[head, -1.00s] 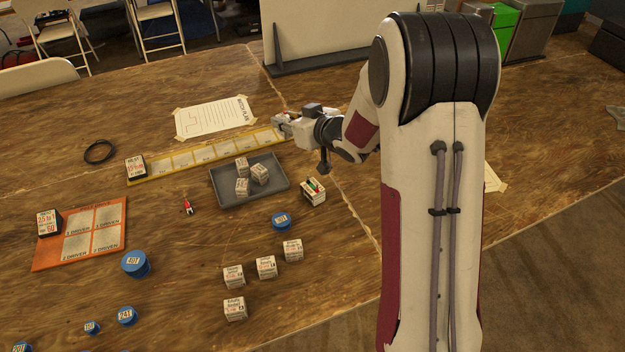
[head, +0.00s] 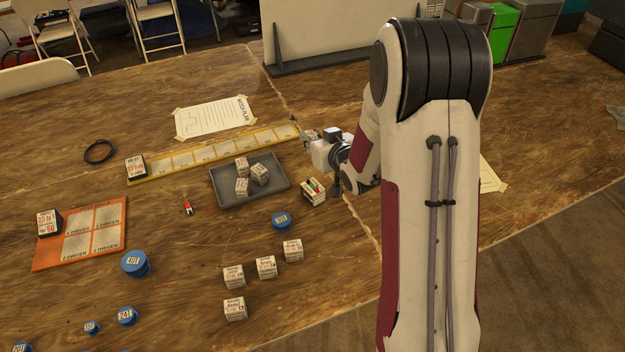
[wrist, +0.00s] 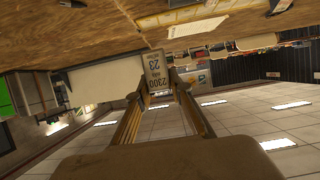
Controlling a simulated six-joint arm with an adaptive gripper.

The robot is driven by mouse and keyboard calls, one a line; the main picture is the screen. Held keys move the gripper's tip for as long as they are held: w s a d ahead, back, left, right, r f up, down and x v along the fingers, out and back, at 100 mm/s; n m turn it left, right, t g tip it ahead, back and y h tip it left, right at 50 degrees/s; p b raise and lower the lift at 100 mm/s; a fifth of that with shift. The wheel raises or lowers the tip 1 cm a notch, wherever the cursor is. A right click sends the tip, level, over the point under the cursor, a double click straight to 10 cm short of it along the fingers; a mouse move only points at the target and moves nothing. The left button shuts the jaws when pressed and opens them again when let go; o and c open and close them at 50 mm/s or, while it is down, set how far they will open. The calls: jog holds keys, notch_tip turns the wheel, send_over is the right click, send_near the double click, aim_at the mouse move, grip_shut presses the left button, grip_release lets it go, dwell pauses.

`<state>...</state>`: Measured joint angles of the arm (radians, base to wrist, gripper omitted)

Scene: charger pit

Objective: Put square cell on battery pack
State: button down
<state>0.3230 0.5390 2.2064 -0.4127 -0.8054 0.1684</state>
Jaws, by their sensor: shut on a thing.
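My gripper (wrist: 158,82) is shut on a pale labelled block with printed numbers, which looks like the square cell (wrist: 155,70). In the head view my gripper (head: 306,132) is above the table near the right end of the yellow strip, and the cell is too small there to make out clearly. A small white box with red and green parts on top, probably the battery pack (head: 314,191), stands on the table right of the grey tray, below and apart from my gripper in the picture.
The grey tray (head: 222,199) holds several white labelled cubes. More cubes (head: 266,267) and a blue round cell (head: 281,221) stand in front. The yellow slotted strip (head: 190,160) lies behind the tray. An orange board (head: 45,261) is at left. Bare table lies around the box.

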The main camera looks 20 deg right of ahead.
jog(key=shift+f, duration=0.1)
send_over(313, 187)
jog(key=shift+f, duration=2.8)
jog(key=shift+s, duration=0.1)
jog(key=shift+f, duration=2.05)
jog(key=shift+f, duration=0.6)
jog(key=c, duration=1.8)
grip_release()
jog(key=shift+r, duration=0.2)
